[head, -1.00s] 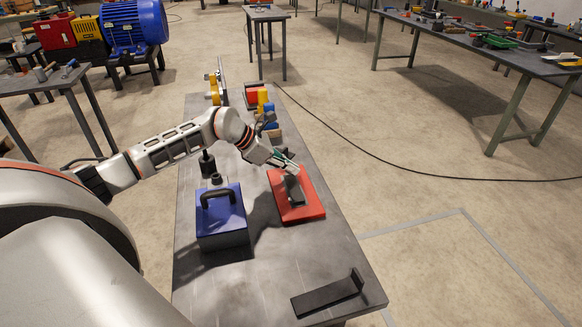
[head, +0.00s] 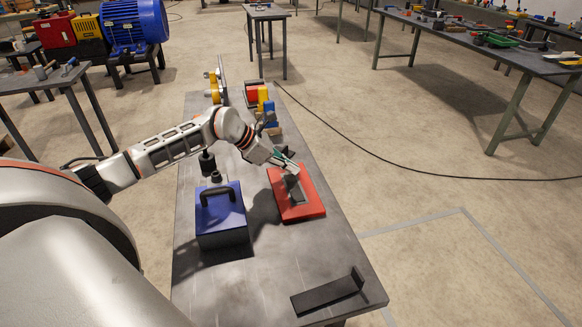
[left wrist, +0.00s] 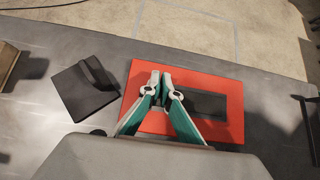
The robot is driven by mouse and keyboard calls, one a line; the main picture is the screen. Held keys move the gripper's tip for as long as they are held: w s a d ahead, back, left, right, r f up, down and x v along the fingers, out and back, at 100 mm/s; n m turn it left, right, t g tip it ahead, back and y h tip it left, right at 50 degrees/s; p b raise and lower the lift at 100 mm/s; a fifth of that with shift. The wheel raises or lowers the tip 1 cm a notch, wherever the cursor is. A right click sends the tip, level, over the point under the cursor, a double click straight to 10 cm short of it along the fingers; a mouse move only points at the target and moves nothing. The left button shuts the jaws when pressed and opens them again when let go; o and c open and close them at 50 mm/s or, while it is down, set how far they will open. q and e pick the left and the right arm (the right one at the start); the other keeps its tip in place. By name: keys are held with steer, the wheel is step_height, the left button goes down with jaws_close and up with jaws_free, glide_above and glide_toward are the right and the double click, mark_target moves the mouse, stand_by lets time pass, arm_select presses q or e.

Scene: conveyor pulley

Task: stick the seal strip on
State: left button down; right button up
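A red plate (head: 311,211) lies on the grey workbench, with a flat dark rectangle (head: 291,196) on its face. I cannot tell whether this is the seal strip or a recess. In the left wrist view the rectangle (left wrist: 208,104) shows on the red plate (left wrist: 150,122), right of the fingers. My left gripper (head: 293,168) is low over the plate. In the left wrist view its fingertips (left wrist: 161,79) are close together; the dark narrow gap does not show whether something thin is held. My right gripper is in neither view.
A blue box with a handle (head: 221,220) stands left of the plate. A black bracket (head: 328,295) lies at the bench's near end. Coloured blocks (head: 264,99) stand farther back. A black plate with a ridge (left wrist: 84,88) lies beside the red plate in the left wrist view.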

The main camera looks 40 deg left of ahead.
arm_select(q)
steer(key=c, duration=2.2)
jaws_free()
steer(key=shift+f, duration=0.2)
steer(key=shift+v, duration=6.1)
steer(key=shift+r, duration=0.15)
